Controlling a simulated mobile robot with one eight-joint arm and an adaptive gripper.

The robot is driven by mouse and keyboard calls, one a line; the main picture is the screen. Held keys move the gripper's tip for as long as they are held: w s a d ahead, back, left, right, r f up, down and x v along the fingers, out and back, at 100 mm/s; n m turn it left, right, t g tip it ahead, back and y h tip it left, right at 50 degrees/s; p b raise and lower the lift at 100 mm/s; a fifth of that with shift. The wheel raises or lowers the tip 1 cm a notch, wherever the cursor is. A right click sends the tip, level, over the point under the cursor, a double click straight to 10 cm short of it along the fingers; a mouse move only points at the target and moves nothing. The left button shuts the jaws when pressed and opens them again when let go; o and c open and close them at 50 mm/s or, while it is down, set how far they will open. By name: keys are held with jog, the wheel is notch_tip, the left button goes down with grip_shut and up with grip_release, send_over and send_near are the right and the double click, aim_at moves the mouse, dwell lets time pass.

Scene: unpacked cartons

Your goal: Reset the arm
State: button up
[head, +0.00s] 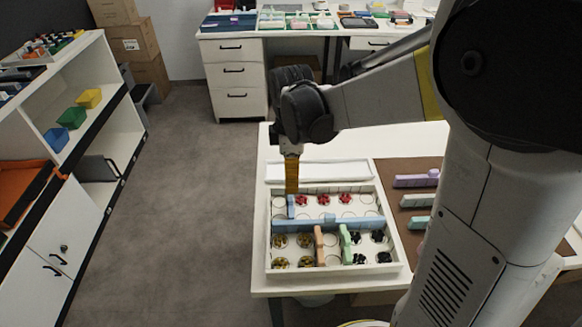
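My arm reaches in from the right, over the white table (398,139). Its dark wrist is above the far left part of a white sorting tray. My gripper (292,178) points straight down from the wrist as a narrow yellow-orange piece. Its tip is near the tray's far left corner, beside a small blue upright piece (291,206). Whether it touches anything there is unclear. The fingers are seen edge-on, so I cannot see a gap or anything held between them.
The white tray (266,256) holds red, yellow-brown and black small parts, with blue, orange and green dividers. A brown mat (408,171) with lilac and green strips lies right of it. A shelf (112,76) stands left, a desk (229,51) behind. The floor between is clear.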

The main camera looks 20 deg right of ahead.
jog(key=shift+r, duration=1.9)
jog(key=s+r+m+t, duration=0.2)
jog(key=s+m+t, duration=0.1)
jog(key=s+m, duration=0.3)
jog(key=s+r+m+t, duration=0.2)
jog(key=s+m+t, duration=0.2)
jog(key=s+m, duration=0.2)
jog(key=shift+s+r+m, duration=0.35)
jog(key=shift+m, duration=0.85)
